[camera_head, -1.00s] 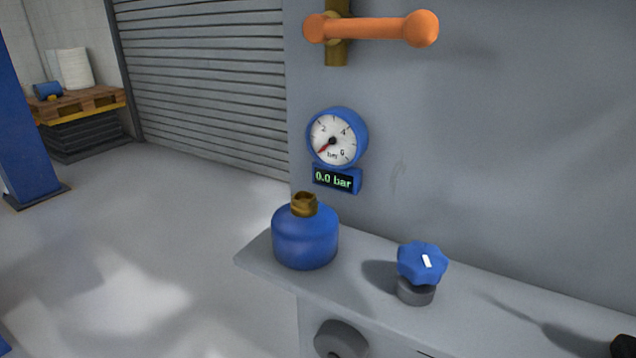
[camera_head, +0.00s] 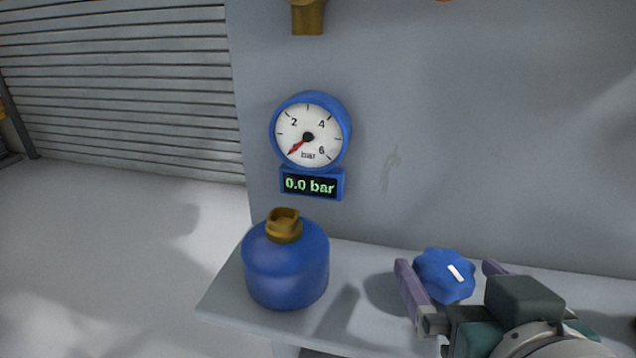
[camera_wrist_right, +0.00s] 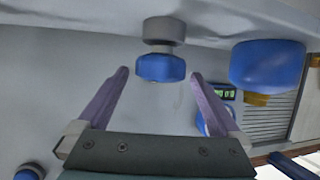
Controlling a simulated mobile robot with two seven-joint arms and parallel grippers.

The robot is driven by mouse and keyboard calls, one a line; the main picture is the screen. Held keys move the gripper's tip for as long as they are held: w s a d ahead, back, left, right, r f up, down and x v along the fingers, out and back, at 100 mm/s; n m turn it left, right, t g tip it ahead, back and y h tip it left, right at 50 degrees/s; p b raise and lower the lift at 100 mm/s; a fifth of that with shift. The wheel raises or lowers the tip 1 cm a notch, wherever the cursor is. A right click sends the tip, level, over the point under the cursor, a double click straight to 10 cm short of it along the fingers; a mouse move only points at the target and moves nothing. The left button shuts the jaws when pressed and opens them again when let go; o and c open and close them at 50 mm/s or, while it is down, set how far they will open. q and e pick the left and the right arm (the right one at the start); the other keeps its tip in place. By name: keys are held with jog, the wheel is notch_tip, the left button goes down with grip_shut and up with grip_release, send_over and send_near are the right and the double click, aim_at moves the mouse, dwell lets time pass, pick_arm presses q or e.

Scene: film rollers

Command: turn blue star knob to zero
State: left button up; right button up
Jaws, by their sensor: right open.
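The blue star knob (camera_head: 444,275) with a white mark stands on the grey shelf in the head view. It also shows in the right wrist view (camera_wrist_right: 160,68) on its dark grey base. My right gripper (camera_head: 446,266) is open, with one purple finger to the left of the knob and the other to its right. In the right wrist view the knob lies just beyond and between the fingertips, with gaps on both sides. The gauge (camera_head: 309,132) has its red needle at the low end, and its display (camera_head: 312,185) reads 0.0 bar. My left gripper is not in view.
A blue bottle (camera_head: 286,265) with a brass top stands on the shelf (camera_head: 225,297), left of the knob. The grey wall panel (camera_head: 480,130) rises behind the shelf. A roller shutter (camera_head: 120,90) and open floor lie at the left.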

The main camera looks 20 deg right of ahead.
jog(key=shift+w+d+f, duration=0.25)
jog(key=shift+w, duration=0.45)
jog(key=c, duration=1.3)
jog(key=shift+c, duration=0.2)
